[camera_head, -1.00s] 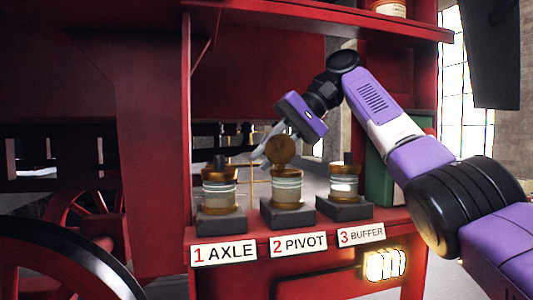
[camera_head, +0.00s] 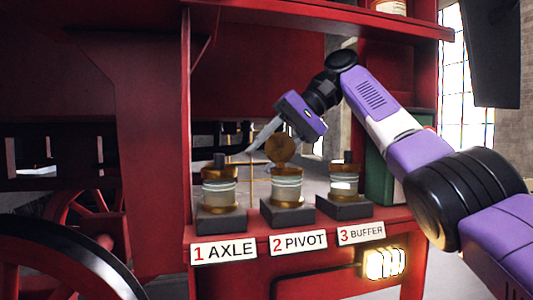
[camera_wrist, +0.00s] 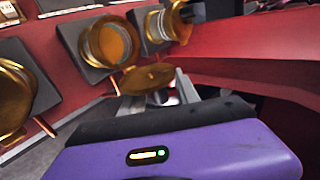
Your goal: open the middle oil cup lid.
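The middle oil cup (camera_head: 287,187), above the "2 PIVOT" label, is a glass and brass cup on a dark block. Its round brass lid (camera_head: 281,150) stands up above the cup, swung off its mouth. The wrist view shows the cup's open mouth (camera_wrist: 110,43) and the lid (camera_wrist: 147,78) beside it. My gripper (camera_head: 265,147) is above and behind the middle cup, tilted down to the left. Its fingers are spread around the lid's area and look open. Whether a finger touches the lid, I cannot tell.
The axle cup (camera_head: 219,187) stands to the left and the buffer cup (camera_head: 344,181) to the right, on the same red ledge. A lit lamp (camera_head: 384,264) is below. A red shelf (camera_head: 330,20) overhangs the ledge.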

